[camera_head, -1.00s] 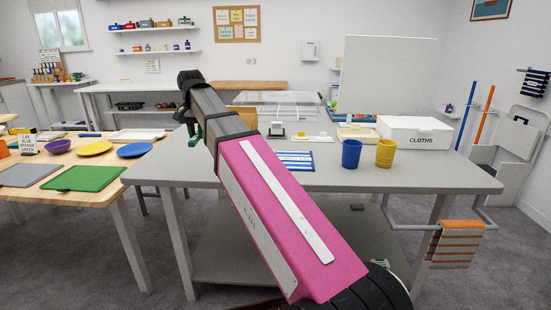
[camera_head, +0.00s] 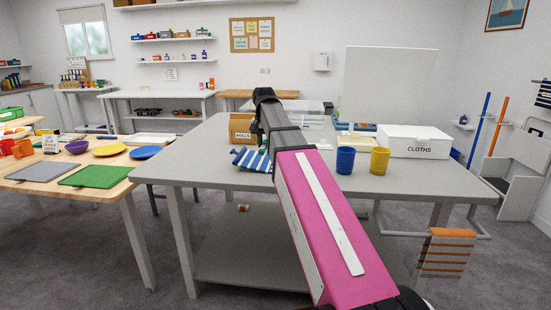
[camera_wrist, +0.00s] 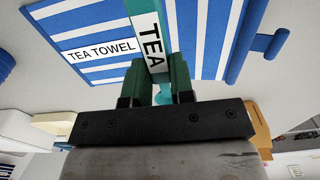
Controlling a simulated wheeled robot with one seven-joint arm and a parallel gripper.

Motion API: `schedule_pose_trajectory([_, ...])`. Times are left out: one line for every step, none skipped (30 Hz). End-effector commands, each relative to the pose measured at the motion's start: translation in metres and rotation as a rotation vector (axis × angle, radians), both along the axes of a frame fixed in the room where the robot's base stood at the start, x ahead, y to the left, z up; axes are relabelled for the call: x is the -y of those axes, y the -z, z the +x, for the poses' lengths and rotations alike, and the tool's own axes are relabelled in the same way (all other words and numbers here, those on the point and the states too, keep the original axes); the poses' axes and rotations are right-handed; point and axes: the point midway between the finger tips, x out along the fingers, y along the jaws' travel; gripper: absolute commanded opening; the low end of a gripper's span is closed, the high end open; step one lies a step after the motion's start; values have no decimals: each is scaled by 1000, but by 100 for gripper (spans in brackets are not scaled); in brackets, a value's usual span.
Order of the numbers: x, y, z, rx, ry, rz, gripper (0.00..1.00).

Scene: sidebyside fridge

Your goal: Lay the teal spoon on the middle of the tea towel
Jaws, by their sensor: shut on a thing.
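My gripper (camera_wrist: 160,78) has green fingers in the wrist view. It is shut on the teal spoon (camera_wrist: 185,97), whose handle carries a white label with the letters TEA. The fingers hide part of the spoon. The tea towel (camera_wrist: 212,35), blue and white striped with its own TEA TOWEL label, lies beyond the fingertips, and the spoon's handle overlaps it in the picture. I cannot tell whether they touch. In the head view the towel (camera_head: 252,160) shows left of my arm on the grey table. My arm hides the rest of it and my gripper there.
On the grey table (camera_head: 215,165) stand a blue cup (camera_head: 345,160), a yellow cup (camera_head: 380,161), a white CLOTHS box (camera_head: 419,143) and a ROLLS box (camera_head: 240,128). An orange striped cloth (camera_head: 447,252) hangs on the front rail. The table's near right top is clear.

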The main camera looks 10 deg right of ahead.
Motion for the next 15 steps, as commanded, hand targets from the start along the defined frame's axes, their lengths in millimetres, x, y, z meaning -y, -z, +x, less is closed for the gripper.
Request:
schedule_pose_trajectory([10,6,4,-1,2,0,0])
schedule_pose_trajectory([15,10,6,0,2,0,0])
schedule_pose_trajectory([22,14,8,0,3,0,0])
schedule_pose_trajectory([27,17,9,-1,2,0,0])
schedule_pose_trajectory([30,19,11,-1,1,0,0])
schedule_pose_trajectory([34,22,12,-1,1,0,0])
schedule_pose_trajectory([37,23,13,0,1,0,0])
schedule_pose_trajectory([39,25,14,0,1,0,0])
schedule_pose_trajectory([42,26,15,1,1,0,0])
schedule_pose_trajectory([43,27,15,1,1,0,0])
schedule_pose_trajectory([44,28,15,1,0,0,0])
schedule_pose_trajectory([44,29,15,1,0,0,0])
schedule_pose_trajectory([45,31,15,1,0,0,0])
schedule_pose_trajectory([45,33,15,1,-1,0,0])
schedule_pose_trajectory([44,36,15,0,-1,0,0])
